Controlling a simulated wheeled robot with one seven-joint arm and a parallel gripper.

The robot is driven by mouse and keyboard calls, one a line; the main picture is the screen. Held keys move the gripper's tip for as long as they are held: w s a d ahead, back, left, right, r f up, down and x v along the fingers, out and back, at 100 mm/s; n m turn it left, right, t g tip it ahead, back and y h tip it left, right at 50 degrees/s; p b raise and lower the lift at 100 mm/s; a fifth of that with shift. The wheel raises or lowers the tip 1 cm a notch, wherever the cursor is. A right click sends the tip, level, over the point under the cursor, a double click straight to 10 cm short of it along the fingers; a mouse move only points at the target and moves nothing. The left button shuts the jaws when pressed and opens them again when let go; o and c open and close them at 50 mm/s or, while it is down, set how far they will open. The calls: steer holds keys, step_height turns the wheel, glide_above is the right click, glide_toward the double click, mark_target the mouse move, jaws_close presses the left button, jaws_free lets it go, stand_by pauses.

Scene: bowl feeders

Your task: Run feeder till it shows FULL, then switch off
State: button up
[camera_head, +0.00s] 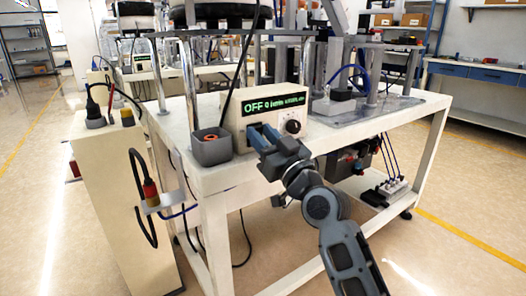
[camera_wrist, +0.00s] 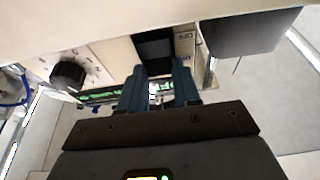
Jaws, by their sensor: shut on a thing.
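The feeder's control box (camera_head: 238,112) stands on the front edge of the white table. Its green display (camera_head: 275,103) reads OFF, then a 0 and small text too blurred to read. A knob (camera_head: 292,127) is on the right of its front; it also shows in the wrist view (camera_wrist: 68,73). My gripper (camera_head: 258,136) is at the left of the box front, its blue fingers (camera_wrist: 158,78) closed at the black switch (camera_wrist: 154,48). The fingers hide part of the switch, so the exact contact is unclear.
A grey open box (camera_head: 210,148) with an orange thing inside stands just left of the control box. A beige cabinet (camera_head: 112,180) with cables stands left of the table (camera_head: 205,185). Metal posts and bowl feeders rise behind. Floor at right is clear.

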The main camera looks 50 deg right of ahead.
steer(key=b, duration=0.3)
steer(key=shift+f+t, duration=0.3)
steer(key=shift+t, duration=0.1)
steer(key=shift+r, duration=0.15)
steer(key=shift+s, duration=0.1)
steer(key=o, duration=1.1)
steer(key=shift+c, duration=0.2)
steer(key=shift+s, duration=0.1)
steer(key=v, duration=0.7)
steer(key=shift+s+a+b, duration=0.2)
steer(key=shift+s+b, duration=0.05)
steer(key=shift+b, duration=0.1)
